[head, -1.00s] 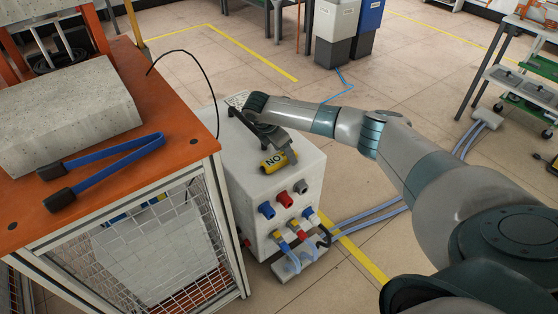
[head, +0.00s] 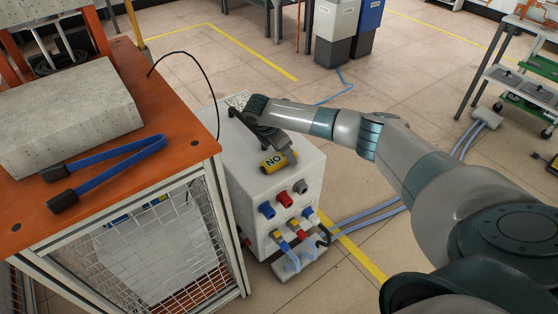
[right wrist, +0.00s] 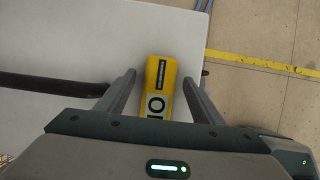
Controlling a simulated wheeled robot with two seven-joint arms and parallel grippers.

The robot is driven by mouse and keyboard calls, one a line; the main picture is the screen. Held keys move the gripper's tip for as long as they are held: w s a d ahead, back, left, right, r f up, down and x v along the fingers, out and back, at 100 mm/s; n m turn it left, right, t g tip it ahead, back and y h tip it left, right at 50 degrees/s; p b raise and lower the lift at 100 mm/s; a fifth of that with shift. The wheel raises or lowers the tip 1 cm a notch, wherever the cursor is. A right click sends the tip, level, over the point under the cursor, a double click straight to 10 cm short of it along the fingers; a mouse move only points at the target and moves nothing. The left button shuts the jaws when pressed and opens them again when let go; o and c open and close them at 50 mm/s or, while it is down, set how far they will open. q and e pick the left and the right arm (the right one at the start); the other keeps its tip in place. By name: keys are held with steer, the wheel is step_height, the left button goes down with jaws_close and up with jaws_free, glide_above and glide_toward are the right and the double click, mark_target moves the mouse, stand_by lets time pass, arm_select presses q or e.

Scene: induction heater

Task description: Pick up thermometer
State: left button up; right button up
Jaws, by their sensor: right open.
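The thermometer (head: 277,160) is a small yellow block with dark lettering on top of the white box. It also shows in the right wrist view (right wrist: 158,88), a yellow body with a dark strip. My right gripper (right wrist: 159,84) is open, with one finger on each side of the thermometer and visible gaps between. In the head view my right gripper (head: 272,147) reaches down over the box and partly hides the thermometer. A thin black cable (head: 205,78) arcs from the orange table toward the box. My left gripper is not in view.
The white box (head: 247,195) has colored sockets and plugs on its front. The orange table (head: 180,130) at left holds a grey block (head: 70,115) and blue-handled tongs (head: 110,165). Hoses (head: 365,217) lie on the floor at right. Open floor lies behind the box.

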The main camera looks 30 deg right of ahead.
mark_target(283, 155)
steer(key=shift+c, duration=0.2)
steer(key=c, duration=1.2)
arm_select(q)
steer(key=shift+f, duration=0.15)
arm_select(e)
steer(key=shift+r+b, duration=0.1)
steer(key=shift+b, duration=0.5)
step_height(283, 155, up, 5)
steer(key=shift+f+p, duration=0.15)
steer(key=shift+p, duration=0.5)
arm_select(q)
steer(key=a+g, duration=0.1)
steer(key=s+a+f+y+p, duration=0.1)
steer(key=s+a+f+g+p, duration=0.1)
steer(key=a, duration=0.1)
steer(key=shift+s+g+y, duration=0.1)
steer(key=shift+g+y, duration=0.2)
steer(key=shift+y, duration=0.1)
arm_select(e)
steer(key=s+r, duration=0.2)
steer(key=s, duration=0.2)
steer(key=s+r, duration=0.2)
steer(key=s, duration=0.1)
steer(key=s+r, duration=0.2)
steer(key=s, duration=0.2)
steer(key=shift+s+d+r, duration=0.3)
